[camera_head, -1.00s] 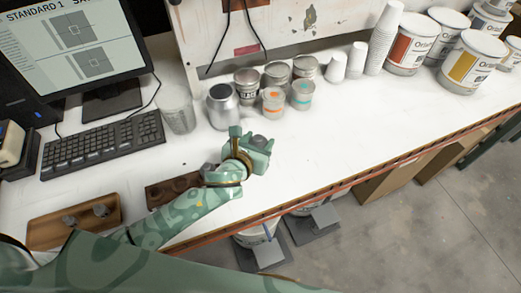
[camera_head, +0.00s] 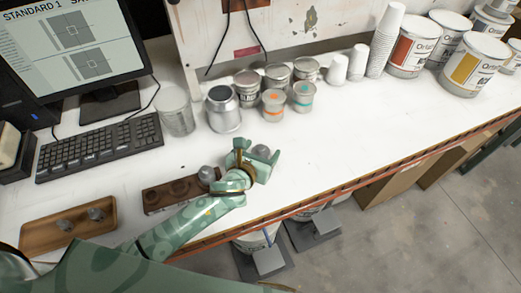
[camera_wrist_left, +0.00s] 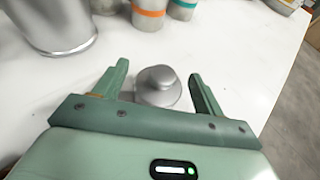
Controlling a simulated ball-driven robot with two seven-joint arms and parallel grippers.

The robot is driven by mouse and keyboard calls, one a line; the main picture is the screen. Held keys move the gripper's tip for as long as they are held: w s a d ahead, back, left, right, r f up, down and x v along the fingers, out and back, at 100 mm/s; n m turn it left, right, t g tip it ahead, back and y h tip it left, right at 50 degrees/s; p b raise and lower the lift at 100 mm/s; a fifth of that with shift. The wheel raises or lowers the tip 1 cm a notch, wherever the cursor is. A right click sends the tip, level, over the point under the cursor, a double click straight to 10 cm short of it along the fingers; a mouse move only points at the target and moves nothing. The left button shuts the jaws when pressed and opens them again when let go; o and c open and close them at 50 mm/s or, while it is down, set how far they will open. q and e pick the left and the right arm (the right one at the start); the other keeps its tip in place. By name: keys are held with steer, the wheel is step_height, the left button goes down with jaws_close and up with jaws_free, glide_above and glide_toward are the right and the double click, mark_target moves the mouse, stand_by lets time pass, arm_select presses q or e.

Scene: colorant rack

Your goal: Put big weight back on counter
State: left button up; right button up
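The big weight (camera_head: 262,151), a grey metal cylinder with a knob on top, is upright at the white counter (camera_head: 330,150), near its front edge. My left gripper (camera_head: 258,153) is around it with the fingers spread. In the left wrist view the weight (camera_wrist_left: 158,86) sits between the two fingers (camera_wrist_left: 162,85), with a gap on each side. It appears to stand on the counter. My right gripper is not in view.
A dark wooden block (camera_head: 168,194) holding a smaller weight (camera_head: 207,174) lies left of the gripper. A wooden tray (camera_head: 60,243) with small weights is further left. A silver can (camera_head: 223,110) and several small tins (camera_head: 273,105) stand behind. The counter to the right is clear.

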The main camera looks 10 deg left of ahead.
arm_select(q)
steer(key=shift+r, duration=0.2)
steer(key=p+v, duration=0.2)
steer(key=v, duration=1)
steer(key=shift+f, duration=0.1)
